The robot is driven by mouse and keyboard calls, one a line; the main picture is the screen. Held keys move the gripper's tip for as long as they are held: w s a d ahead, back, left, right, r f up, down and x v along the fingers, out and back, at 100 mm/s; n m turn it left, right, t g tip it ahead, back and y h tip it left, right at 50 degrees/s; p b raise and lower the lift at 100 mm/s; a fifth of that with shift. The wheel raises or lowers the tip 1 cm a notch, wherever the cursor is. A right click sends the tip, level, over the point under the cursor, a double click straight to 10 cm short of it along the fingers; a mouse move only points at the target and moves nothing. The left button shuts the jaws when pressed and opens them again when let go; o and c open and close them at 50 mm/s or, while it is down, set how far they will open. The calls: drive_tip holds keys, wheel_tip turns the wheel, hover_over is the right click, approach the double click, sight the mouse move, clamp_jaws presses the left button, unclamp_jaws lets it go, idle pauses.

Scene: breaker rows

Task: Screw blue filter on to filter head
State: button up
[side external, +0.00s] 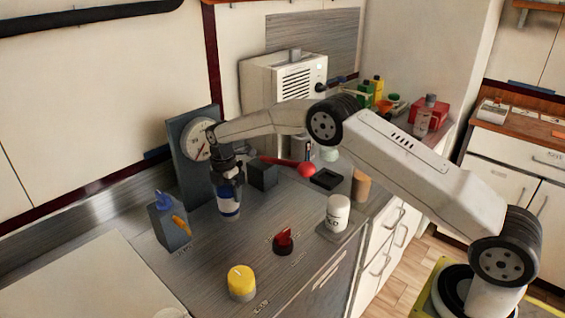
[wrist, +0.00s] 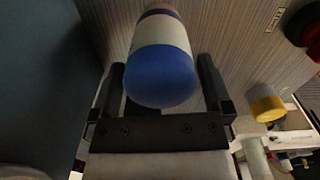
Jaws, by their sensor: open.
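The blue filter (side external: 229,205) is a blue cylinder with a white band, below my gripper (side external: 229,174) in the side view, in front of the grey upright panel. In the wrist view the filter (wrist: 160,78) has its rounded blue end toward the camera, between the two fingers of my gripper (wrist: 163,80). The fingers are open, with a gap on each side of it. I cannot tell which part is the filter head; a grey panel (side external: 184,180) with a round white gauge (side external: 199,146) stands behind, partly hidden by my arm.
A blue-grey holder (side external: 170,226) stands to the left. In front are a yellow-topped cylinder (side external: 241,284) and a red knob (side external: 283,238). To the right are a white canister (side external: 337,213), a red ball-ended lever (side external: 304,169) and a black tray (side external: 326,179).

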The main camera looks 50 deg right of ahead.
drive_tip(key=shift+n, duration=0.5)
drive_tip(key=c, duration=0.9)
drive_tip(key=shift+m, duration=2)
drive_tip(key=shift+c, duration=0.2)
drive_tip(key=m, duration=0.4)
drive_tip(key=shift+m, duration=0.3)
drive_tip(key=m, duration=0.4)
drive_tip(key=shift+m, duration=2.4)
